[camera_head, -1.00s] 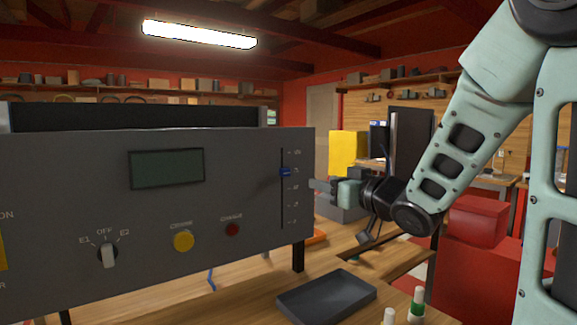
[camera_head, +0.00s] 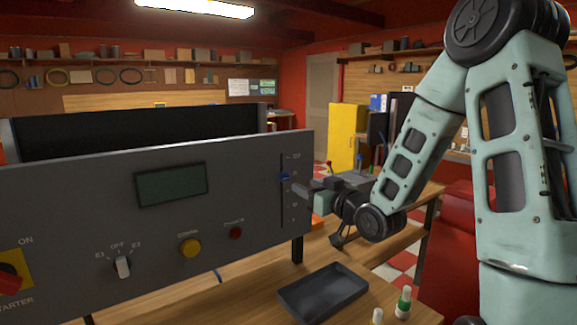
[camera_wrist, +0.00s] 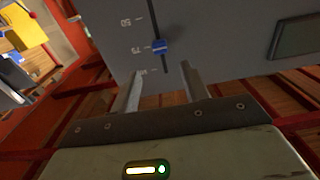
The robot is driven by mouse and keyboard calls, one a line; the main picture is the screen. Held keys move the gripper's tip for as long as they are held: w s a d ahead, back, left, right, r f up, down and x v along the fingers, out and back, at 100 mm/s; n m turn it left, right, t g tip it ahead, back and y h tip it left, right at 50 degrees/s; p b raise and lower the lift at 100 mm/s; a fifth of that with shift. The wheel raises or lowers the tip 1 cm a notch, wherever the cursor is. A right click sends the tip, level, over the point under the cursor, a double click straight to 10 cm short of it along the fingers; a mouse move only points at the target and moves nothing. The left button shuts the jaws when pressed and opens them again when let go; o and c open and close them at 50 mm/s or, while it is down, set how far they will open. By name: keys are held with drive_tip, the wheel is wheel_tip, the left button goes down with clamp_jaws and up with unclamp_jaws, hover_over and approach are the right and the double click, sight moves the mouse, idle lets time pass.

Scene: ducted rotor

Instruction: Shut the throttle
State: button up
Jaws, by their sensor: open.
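The throttle is a vertical slider with a blue knob (camera_head: 285,176) at the right end of the grey control panel (camera_head: 90,215). In the wrist view, the blue knob (camera_wrist: 159,47) sits in its dark slot close to the 75 mark, and the picture is upside down, with 100 below 75. My gripper (camera_head: 300,187) is just right of the slider, its fingers pointing at the panel. In the wrist view, my gripper (camera_wrist: 158,72) is open and empty. The knob lies just beyond the fingertips, roughly centred between them, and does not look gripped.
The panel also carries a display (camera_head: 171,185), a selector knob (camera_head: 122,266), a yellow button (camera_head: 190,248), a red button (camera_head: 236,233) and a starter switch (camera_head: 10,278). A dark tray (camera_head: 322,292) and small bottles (camera_head: 403,302) stand on the wooden bench below.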

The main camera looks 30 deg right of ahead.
sight(287, 178)
drive_tip(key=w+p, duration=0.1)
drive_tip(key=w, duration=0.3)
drive_tip(key=w+p, duration=0.1)
drive_tip(key=w, duration=0.4)
drive_tip(key=shift+a+f+p, duration=0.1)
drive_tip(key=shift+a+p, duration=0.1)
drive_tip(key=shift+p, duration=0.15)
clamp_jaws()
drive_tip(key=shift+f, duration=0.1)
